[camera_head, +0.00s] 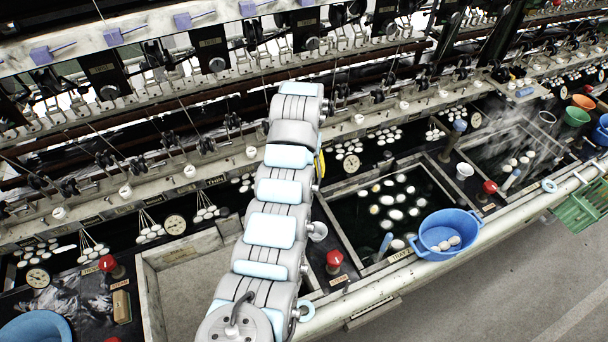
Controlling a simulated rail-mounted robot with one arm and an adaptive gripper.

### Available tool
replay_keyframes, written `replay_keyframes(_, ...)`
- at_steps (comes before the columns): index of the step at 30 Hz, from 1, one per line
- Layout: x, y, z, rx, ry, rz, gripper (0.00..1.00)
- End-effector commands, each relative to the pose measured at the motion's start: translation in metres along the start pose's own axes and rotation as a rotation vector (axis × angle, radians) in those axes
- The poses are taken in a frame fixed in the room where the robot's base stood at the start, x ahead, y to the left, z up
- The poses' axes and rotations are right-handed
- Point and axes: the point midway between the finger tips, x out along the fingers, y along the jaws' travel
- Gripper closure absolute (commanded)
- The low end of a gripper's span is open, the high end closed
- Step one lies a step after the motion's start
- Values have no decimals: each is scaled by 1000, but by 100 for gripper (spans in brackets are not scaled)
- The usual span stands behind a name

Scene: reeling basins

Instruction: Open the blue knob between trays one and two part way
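A basin with a dark pool of white cocoons (336,208) lies right of my arm; its front label begins with TRAY, but the number is hard to read. A pale, seemingly empty basin (147,290) lies left of my arm. My arm rises between them and covers most of that strip. No blue knob shows there; only a red knob (334,258) stands at its front. A blue-topped knob (459,126) stands on a post right of the cocoon basin. My gripper is not visible; the arm's far end is turned away.
A blue bowl with cocoons (432,246) sits on the front rim. Another red knob (490,187) and a white cup (464,171) stand to the right, and a red knob (108,263) to the left. Reeling machinery (215,62) runs along the back. Steam rises at right.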

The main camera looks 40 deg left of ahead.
Motion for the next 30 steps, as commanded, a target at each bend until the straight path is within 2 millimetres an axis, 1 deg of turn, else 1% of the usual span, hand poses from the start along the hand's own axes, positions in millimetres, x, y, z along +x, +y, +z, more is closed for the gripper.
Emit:
replay_keyframes(7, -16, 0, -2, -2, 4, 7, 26)
replay_keyframes(14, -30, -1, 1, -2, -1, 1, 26)
replay_keyframes(18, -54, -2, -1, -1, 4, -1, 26)
replay_keyframes(21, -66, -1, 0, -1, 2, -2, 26)
replay_keyframes(27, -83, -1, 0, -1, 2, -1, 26)
replay_keyframes(30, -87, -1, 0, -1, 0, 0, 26)
